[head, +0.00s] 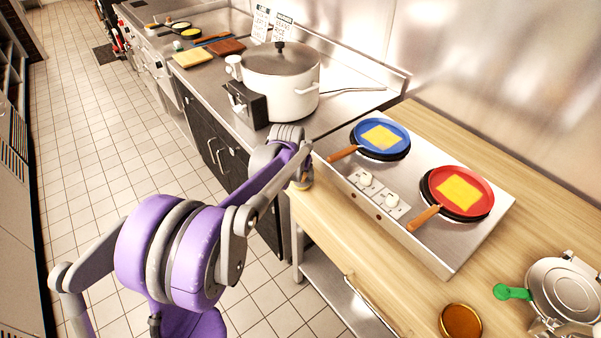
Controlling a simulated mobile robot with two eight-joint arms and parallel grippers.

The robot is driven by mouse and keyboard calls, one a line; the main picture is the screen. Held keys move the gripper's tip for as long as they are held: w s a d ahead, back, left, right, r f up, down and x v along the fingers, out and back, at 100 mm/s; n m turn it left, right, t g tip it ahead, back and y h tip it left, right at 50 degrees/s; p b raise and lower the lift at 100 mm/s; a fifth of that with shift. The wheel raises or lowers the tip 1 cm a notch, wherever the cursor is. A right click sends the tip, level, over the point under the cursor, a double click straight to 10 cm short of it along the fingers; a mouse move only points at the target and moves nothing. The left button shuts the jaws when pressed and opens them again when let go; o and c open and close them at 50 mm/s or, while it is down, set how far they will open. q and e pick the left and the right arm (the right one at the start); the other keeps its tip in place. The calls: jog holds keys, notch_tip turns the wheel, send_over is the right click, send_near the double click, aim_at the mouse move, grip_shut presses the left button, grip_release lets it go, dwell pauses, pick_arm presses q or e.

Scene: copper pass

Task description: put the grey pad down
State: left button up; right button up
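I cannot make out a grey pad anywhere in the head view. My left arm comes in from the lower left and reaches toward the near left corner of the wooden counter (400,290). Its gripper (303,180) is at that corner, beside the steel stove (435,255). The wrist largely hides the gripper, and its fingers are too small to read. A small grey and orange bit shows there; I cannot tell whether it is a held thing. My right gripper is out of view.
A blue pan (399,149) and a red pan (481,187), each with a yellow square inside, sit on the stove. A white pot (296,96) stands on the steel counter behind.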

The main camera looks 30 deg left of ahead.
pick_arm(q)
jog(key=shift+r, duration=0.45)
jog(key=a+v, duration=0.1)
jog(key=v, duration=1)
jog(key=s+d+f+m, duration=0.1)
jog(key=s+d+f, duration=0.3)
jog(key=s+d, duration=0.3)
jog(key=s+d+f+m+t+h, duration=0.1)
jog(key=s+d+f, duration=0.4)
jog(key=s, duration=1)
jog(key=d, duration=0.3)
jog(key=shift+s+p, duration=0.3)
jog(key=shift+p, duration=0.1)
jog(key=shift+o, duration=0.2)
